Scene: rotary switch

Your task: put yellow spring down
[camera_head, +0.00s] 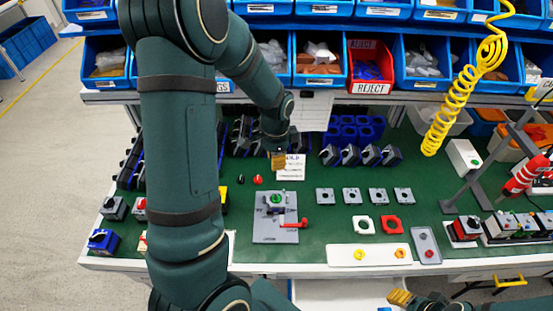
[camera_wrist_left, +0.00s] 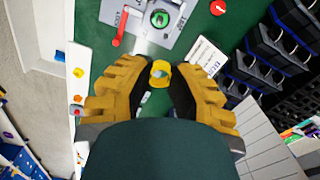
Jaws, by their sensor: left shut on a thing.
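My left gripper (camera_head: 278,160) hangs over the green bench, behind the grey fixture. In the left wrist view, its yellow padded fingers (camera_wrist_left: 160,85) are shut on a small yellow ring-like piece, the yellow spring (camera_wrist_left: 160,70). The spring sits between the fingertips, and I cannot tell its height above the bench. It is hidden in the head view. The grey fixture (camera_head: 264,234) has a green round centre and a red lever (camera_head: 295,224); it also shows in the left wrist view (camera_wrist_left: 180,18). My right gripper (camera_head: 401,297) is at the bottom edge, its fingers only partly visible.
A white label card (camera_head: 291,172) lies beside the left gripper. Grey square parts (camera_head: 351,195) stand in a row to the right. A white tray (camera_head: 340,262) with small round parts lies in front. Blue bins line the back, and a yellow coiled hose (camera_head: 458,92) hangs at right.

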